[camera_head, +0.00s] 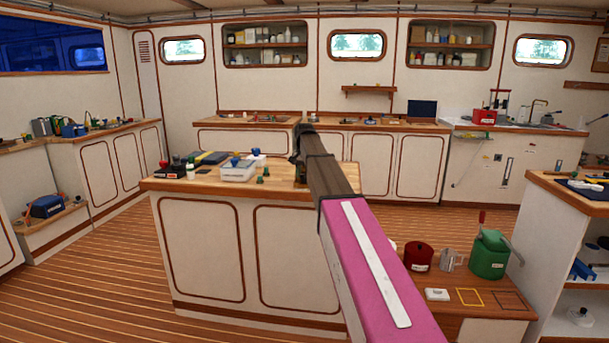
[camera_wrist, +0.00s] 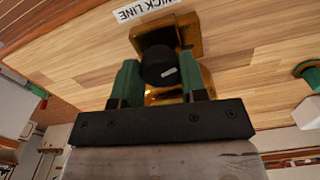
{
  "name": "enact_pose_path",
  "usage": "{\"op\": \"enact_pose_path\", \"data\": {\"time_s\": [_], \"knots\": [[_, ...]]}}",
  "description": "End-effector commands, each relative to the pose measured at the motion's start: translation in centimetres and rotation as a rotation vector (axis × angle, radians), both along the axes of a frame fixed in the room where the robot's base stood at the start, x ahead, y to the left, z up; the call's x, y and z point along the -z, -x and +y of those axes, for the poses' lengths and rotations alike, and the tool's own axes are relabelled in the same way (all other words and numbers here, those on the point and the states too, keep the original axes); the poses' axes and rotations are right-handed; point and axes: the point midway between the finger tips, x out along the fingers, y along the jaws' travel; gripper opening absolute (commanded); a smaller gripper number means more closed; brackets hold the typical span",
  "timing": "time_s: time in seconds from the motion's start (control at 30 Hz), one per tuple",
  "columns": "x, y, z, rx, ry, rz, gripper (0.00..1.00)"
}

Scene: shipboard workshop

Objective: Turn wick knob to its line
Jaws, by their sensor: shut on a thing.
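The wick knob (camera_wrist: 153,62) is black with a short white mark on its face, pointing to the right and slightly up in the wrist view. It sits on a brass fitting (camera_wrist: 188,28) on the wooden top. A white label reading "WICK LINE" (camera_wrist: 146,9) lies just beyond the fitting. My gripper (camera_wrist: 158,72) has its green fingers on either side of the knob, shut on it. Whether the mark meets a line cannot be told.
The wooden counter (camera_head: 170,183) also holds a white box (camera_head: 238,173) and small bottles to the left. A green-topped item (camera_wrist: 308,70) stands right in the wrist view. A low bench with a red pot (camera_head: 418,257) and green can (camera_head: 488,255) is front right.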

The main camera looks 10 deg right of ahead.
Motion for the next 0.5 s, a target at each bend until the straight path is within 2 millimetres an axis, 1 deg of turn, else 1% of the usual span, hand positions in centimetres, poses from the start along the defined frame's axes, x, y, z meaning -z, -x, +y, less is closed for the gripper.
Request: {"op": "enact_pose_path", "data": {"time_s": [0.1, 0.2, 0.5], "knots": [[-0.04, 0.00, 0.01, 0.072, 0.000, 0.000, 0.16], [-0.04, 0.00, 0.00, 0.106, 0.000, 0.000, 0.16], [-0.06, -0.01, 0.00, 0.113, 0.000, 0.001, 0.16]]}}
